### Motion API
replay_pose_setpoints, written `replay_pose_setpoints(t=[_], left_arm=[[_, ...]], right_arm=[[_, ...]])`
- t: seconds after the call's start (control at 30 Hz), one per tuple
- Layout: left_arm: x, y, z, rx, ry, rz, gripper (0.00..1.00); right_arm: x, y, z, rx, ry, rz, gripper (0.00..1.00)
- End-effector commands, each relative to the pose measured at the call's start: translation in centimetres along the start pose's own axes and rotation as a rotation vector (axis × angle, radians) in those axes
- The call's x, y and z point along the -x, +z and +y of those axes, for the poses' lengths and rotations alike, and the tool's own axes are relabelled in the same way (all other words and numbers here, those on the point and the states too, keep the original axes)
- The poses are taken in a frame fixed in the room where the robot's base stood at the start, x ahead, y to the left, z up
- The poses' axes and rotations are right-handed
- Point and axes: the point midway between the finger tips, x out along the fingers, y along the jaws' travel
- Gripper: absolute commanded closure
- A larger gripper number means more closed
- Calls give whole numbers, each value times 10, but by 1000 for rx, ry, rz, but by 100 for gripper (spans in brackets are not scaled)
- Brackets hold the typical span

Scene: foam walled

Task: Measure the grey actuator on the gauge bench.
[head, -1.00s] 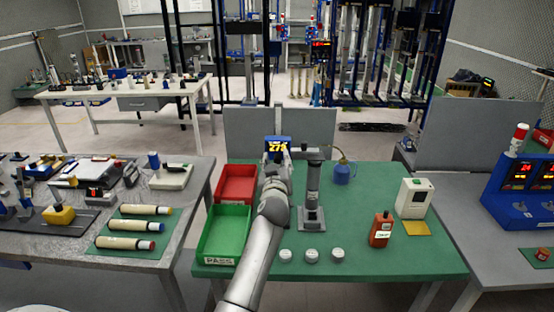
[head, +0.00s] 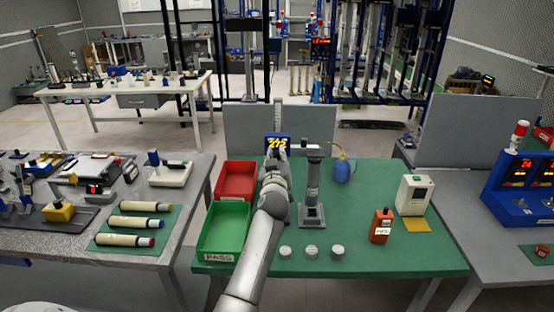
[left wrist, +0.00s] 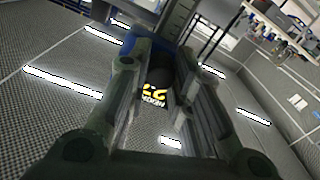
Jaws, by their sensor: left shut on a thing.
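The grey actuator (head: 313,180) stands upright on a square grey foot on the green bench, a small label on its side. Left of it a height gauge has a tall ruled column (head: 278,112) and a blue-framed display (head: 277,142) with yellow digits. A thin bar (head: 312,145) runs right from the display at the actuator's top; I cannot tell whether it touches. My left gripper (head: 275,157) is shut on the gauge's slider just below the display. In the left wrist view the fingers flank a dark body with yellow digits (left wrist: 153,92). My right gripper is not in view.
A red tray (head: 220,182) and a green PASS tray (head: 204,240) sit left of my arm. White discs (head: 311,252) lie in front. A blue oil can (head: 342,171), orange device (head: 381,226) and white box (head: 414,195) stand right. A grey panel rises behind.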

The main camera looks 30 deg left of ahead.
Motion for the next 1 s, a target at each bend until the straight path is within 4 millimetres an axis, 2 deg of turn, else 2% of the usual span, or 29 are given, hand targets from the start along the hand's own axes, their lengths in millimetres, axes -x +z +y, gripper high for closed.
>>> replay_pose_setpoints(t=[0.03,0.1,0.37,0.4,0.53,0.87,1.0], left_arm=[[0,5,-2,2,-2,0,97],[0,6,-2,2,-2,-2,97],[0,4,-1,-1,-2,-3,97],[0,4,-1,-1,-2,-3,76],[0,4,-1,0,-1,-3,59],[1,3,-1,0,-1,-2,58],[8,4,0,0,0,-2,58]], right_arm=[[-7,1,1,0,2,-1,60],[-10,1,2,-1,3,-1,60],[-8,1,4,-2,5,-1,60],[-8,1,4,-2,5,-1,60],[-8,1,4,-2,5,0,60],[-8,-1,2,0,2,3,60],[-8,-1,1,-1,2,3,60]])
